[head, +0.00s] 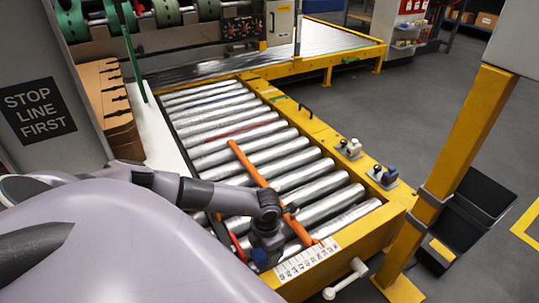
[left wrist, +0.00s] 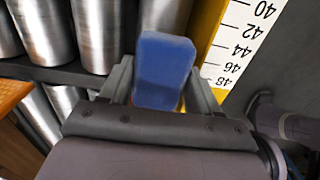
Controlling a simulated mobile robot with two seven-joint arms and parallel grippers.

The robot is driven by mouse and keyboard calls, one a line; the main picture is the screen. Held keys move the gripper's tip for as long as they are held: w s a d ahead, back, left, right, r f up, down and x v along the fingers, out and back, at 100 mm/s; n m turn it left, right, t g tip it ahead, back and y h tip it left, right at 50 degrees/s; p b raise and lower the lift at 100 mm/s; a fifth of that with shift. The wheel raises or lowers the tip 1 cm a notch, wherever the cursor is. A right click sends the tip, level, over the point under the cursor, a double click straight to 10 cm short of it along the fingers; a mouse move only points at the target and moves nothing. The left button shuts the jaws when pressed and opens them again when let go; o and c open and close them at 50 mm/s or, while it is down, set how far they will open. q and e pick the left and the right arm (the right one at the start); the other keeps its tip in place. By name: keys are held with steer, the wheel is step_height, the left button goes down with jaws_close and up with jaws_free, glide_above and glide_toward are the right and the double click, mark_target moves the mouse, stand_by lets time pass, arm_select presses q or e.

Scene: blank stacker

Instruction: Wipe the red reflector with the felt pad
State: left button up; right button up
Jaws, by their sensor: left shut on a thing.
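My left gripper (head: 264,254) is low over the near end of the roller bed, beside the printed scale. In the left wrist view it is shut on a blue pad (left wrist: 164,68), which I take for the felt pad. The pad sits upright between the two fingers and also shows as a small blue patch in the head view (head: 260,257). A thin red strip (head: 238,245) lies just left of the gripper in the head view; I cannot tell whether it is the red reflector. What the pad touches is hidden. My right gripper is not in view.
An orange bar (head: 254,165) slants across the steel rollers (head: 229,143), close by my gripper. A yellow frame (head: 345,240) with a white scale (head: 307,262) edges the bed. A yellow post (head: 465,145) stands at right. Brown cardboard (head: 108,100) is stacked at left.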

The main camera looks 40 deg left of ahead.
arm_select(q)
steer(key=shift+s+a+p, duration=0.15)
steer(key=shift+s+p, duration=0.2)
steer(key=shift+s, duration=0.15)
steer(key=shift+s+a+p, duration=0.15)
steer(key=shift+s+p, duration=0.2)
steer(key=shift+s, duration=0.15)
stand_by(0.4)
